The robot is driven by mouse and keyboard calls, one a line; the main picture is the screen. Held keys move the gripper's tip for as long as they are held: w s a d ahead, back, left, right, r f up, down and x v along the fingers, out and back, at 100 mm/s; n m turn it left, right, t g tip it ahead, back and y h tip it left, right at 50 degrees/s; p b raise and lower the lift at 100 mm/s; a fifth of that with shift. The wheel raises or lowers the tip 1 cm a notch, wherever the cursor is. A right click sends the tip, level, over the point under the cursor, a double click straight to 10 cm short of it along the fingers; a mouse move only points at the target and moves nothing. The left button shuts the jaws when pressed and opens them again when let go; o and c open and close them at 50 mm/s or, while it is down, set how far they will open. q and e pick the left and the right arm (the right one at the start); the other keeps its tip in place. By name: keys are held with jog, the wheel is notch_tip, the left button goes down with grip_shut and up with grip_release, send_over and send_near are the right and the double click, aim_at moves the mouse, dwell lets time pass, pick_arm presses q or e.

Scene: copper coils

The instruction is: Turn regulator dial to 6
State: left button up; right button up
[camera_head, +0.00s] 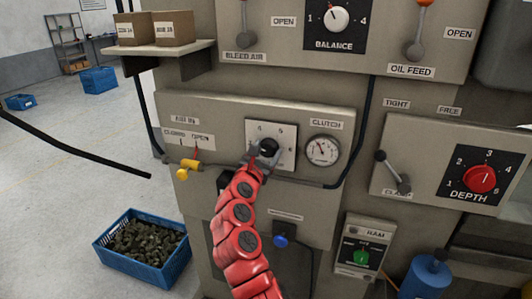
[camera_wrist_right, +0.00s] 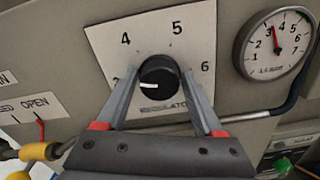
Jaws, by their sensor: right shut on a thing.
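The regulator dial is a black knob (camera_wrist_right: 158,78) on a white plate (camera_wrist_right: 110,50) lettered REGULATOR. Its white pointer mark faces left, toward a number partly hidden behind a finger. The 4 and 5 show above the knob and the 6 to its right. In the head view the knob (camera_head: 269,147) sits at the middle of the panel. My right gripper (camera_wrist_right: 160,85) is shut on the knob, one finger on each side; it also shows in the head view (camera_head: 264,155). My left gripper is not in view.
A round gauge (camera_head: 322,150) sits right of the plate, its red needle near 3 in the wrist view. A yellow valve handle (camera_head: 188,169) is at the left. The depth dial (camera_head: 481,179) and a lever (camera_head: 393,172) are farther right. A blue crate (camera_head: 150,262) stands on the floor.

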jog(key=m+b, duration=0.1)
jog(key=m, duration=0.1)
jog(key=m+b, duration=0.1)
jog(key=shift+d+f+m, duration=0.1)
jog(key=shift+f+m, duration=0.1)
jog(key=shift+m, duration=0.2)
jog(key=m+b, duration=0.3)
jog(key=shift+d+f+m, duration=0.1)
jog(key=shift+m, duration=0.2)
jog(key=m+b, duration=0.8)
jog(key=b, duration=0.1)
jog(key=m+b, duration=0.4)
jog(key=shift+s+f+m, duration=0.1)
jog(key=shift+f+m, duration=0.3)
jog(key=shift+m+b, duration=0.4)
jog(key=shift+b, duration=0.2)
jog(key=m+b, duration=0.2)
jog(key=shift+m, duration=0.4)
jog(key=m+b, duration=0.1)
jog(key=m, duration=0.1)
jog(key=shift+m+b, duration=0.3)
jog(key=m, duration=0.1)
jog(key=m+b, duration=0.1)
jog(key=shift+a+m, duration=0.2)
jog(key=shift+m, duration=0.1)
jog(key=shift+r+m+b, duration=0.15)
jog(key=shift+m+b, duration=0.15)
jog(key=shift+m, duration=1.6)
jog(key=shift+a, duration=0.1)
